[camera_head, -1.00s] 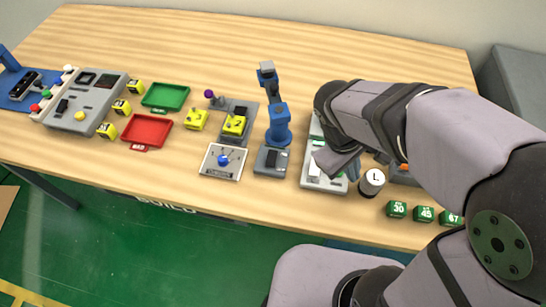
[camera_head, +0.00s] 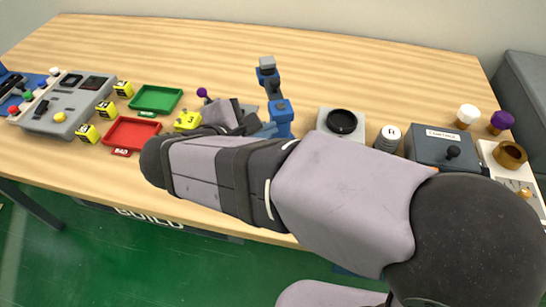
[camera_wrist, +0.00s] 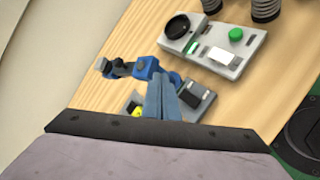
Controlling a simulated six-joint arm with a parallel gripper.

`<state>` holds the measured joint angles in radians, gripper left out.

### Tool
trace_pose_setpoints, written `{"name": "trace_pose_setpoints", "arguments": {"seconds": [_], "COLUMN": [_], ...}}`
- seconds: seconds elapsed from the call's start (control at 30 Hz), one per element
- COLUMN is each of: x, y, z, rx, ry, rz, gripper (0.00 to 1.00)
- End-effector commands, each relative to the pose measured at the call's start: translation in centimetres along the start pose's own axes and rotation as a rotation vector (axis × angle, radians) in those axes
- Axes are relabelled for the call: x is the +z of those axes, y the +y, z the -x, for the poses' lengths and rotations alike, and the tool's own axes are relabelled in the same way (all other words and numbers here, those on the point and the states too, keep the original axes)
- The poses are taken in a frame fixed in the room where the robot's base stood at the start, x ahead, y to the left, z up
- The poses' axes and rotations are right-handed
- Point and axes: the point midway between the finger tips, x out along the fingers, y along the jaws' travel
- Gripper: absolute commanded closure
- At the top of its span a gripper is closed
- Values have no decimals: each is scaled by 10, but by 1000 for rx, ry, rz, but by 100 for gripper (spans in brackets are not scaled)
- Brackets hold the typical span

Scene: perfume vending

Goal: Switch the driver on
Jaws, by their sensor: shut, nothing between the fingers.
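A blue jointed device with a grey head, seemingly the driver (camera_head: 281,112), stands upright behind my arm; it also shows in the wrist view (camera_wrist: 145,68). My gripper (camera_head: 266,131) is shut and empty, its blue-grey fingers close to the device's base. In the wrist view the closed fingers (camera_wrist: 160,98) cover part of the view beside a small grey box with a dark switch-like part (camera_wrist: 196,96). I cannot tell whether the fingers touch it. That box is hidden behind my arm in the head view.
A grey station with a black round cup (camera_head: 343,122) stands to the right; its green button (camera_wrist: 236,34) shows in the wrist view. Red (camera_head: 134,132) and green (camera_head: 157,98) trays and a yellow block (camera_head: 187,120) are to the left. The table's back is clear.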

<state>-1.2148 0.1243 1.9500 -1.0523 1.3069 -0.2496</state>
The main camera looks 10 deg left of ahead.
Motion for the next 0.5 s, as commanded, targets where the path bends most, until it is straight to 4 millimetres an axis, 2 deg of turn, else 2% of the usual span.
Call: {"name": "trace_pose_setpoints", "arguments": {"seconds": [0.5], "x": [-3], "y": [-4], "z": [-4], "rx": [-2], "ry": [0], "rz": [0], "gripper": [100]}}
